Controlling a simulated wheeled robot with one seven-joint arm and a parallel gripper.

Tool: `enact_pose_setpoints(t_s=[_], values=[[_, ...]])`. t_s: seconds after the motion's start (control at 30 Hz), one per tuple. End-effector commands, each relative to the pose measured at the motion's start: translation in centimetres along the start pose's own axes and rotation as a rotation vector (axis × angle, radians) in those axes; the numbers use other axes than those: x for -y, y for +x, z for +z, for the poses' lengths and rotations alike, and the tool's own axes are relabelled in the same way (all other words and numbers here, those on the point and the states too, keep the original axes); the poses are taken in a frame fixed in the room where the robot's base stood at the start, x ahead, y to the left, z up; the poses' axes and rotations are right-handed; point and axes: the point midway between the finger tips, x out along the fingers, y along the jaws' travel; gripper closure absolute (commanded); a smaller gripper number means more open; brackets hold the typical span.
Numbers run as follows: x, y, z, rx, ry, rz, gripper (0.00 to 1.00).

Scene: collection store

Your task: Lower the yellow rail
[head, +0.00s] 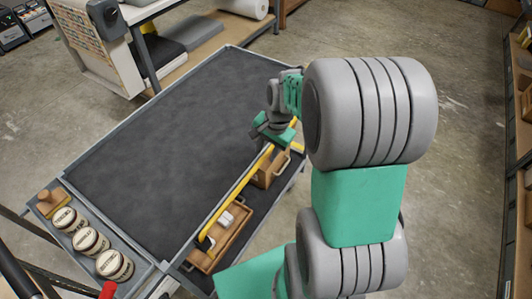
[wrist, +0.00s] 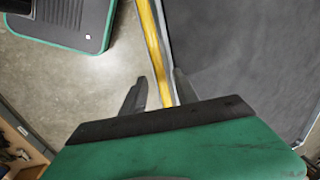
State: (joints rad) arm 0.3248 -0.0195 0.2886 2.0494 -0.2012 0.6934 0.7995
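The yellow rail (head: 235,198) runs along the right long edge of the grey cart (head: 222,205), close beside its dark top. Its near end meets a black fitting (head: 204,243); its far end is partly hidden by my gripper and arm. My gripper (head: 274,134) is at the far part of the rail. In the wrist view, the rail (wrist: 152,42) runs down between the two dark fingers of my gripper (wrist: 160,92). The fingers are apart, with a visible gap on the left of the rail. Whether the right finger touches it is unclear.
Below the rail, a wooden tray (head: 232,232) with white items and a wooden box (head: 268,172) sit on a lower shelf. Several round labelled containers (head: 90,241) stand at the cart's near-left end. The dark top (head: 165,125) is empty. Shelving (head: 518,130) stands at right; floor between is clear.

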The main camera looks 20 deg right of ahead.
Motion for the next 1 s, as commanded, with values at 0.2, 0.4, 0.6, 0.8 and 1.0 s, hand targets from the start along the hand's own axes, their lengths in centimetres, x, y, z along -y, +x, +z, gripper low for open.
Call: enact_pose_setpoints(t_s=[0.2, 0.4, 0.6, 0.8, 1.0], values=[[0.0, -4.6, -0.1, -0.004, 0.001, -0.002, 0.64], [-0.1, -6.3, 0.1, 0.0, 0.001, 0.0, 0.64], [-0.1, -6.4, 0.1, 0.001, 0.0, 0.001, 0.64], [-0.1, -6.3, 0.1, 0.001, -0.009, 0.001, 0.64], [-1.1, -6.0, 0.1, 0.009, -0.315, 0.026, 0.64]])
